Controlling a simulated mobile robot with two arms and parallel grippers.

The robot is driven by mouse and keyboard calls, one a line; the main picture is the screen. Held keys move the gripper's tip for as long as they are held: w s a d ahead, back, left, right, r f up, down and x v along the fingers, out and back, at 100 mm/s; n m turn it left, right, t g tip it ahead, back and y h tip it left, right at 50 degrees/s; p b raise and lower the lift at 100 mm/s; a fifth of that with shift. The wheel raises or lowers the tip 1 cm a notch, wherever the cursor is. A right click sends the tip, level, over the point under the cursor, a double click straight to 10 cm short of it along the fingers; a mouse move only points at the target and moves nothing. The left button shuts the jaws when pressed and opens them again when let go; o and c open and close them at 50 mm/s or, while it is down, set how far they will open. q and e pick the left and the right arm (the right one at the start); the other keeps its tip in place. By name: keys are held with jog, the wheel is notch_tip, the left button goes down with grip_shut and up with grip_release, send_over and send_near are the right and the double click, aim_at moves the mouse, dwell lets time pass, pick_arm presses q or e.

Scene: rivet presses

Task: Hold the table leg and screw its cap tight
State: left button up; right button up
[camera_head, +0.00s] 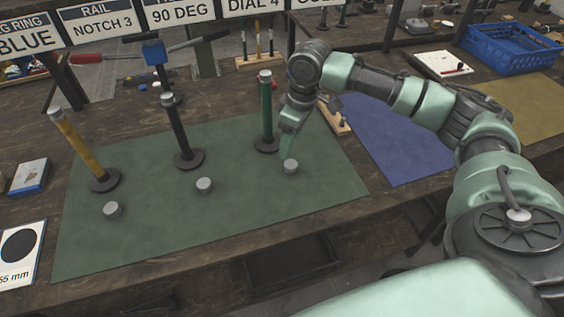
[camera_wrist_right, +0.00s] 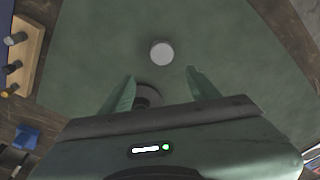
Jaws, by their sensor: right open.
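Three table legs stand on round black bases on the green mat: a yellow one (camera_head: 75,143) tilted at left, a black one (camera_head: 178,130) in the middle and a green one (camera_head: 266,110) at right. Three loose grey caps lie on the mat: a left cap (camera_head: 113,209), a middle cap (camera_head: 205,185) and a right cap (camera_head: 291,167). My right gripper (camera_head: 288,150) points down just by the right cap. In the wrist view the right gripper (camera_wrist_right: 162,74) is open and empty; a cap (camera_wrist_right: 161,53) lies just beyond its fingertips. My left gripper is not in view.
The green mat (camera_head: 200,238) is clear at its front. A wooden peg block (camera_head: 334,116) stands right of the green leg, beside a blue mat (camera_head: 395,150). A blue crate (camera_head: 510,52) is at the back right. A black-dot card (camera_head: 20,250) lies at left.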

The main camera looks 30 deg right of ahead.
aim_at(291, 164)
jog(key=shift+d+r, duration=0.2)
jog(key=shift+s+r, duration=0.15)
jog(key=shift+s, duration=0.15)
jog(key=shift+s+a, duration=0.1)
jog(key=shift+s, duration=0.1)
jog(key=shift+w+f, duration=0.1)
jog(key=shift+f, duration=0.15)
jog(key=shift+w+a+f, duration=0.1)
jog(key=shift+w+f, duration=0.05)
jog(key=shift+f, duration=0.95)
jog(key=f, duration=0.3)
jog(key=f+p, duration=0.1)
jog(key=shift+s+f, duration=0.3)
jog(key=shift+w+f, duration=0.1)
jog(key=shift+f, duration=0.25)
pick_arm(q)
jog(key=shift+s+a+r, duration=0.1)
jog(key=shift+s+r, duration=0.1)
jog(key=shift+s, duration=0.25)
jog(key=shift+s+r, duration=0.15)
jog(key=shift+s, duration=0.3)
pick_arm(e)
jog(key=shift+a, duration=0.1)
grip_shut()
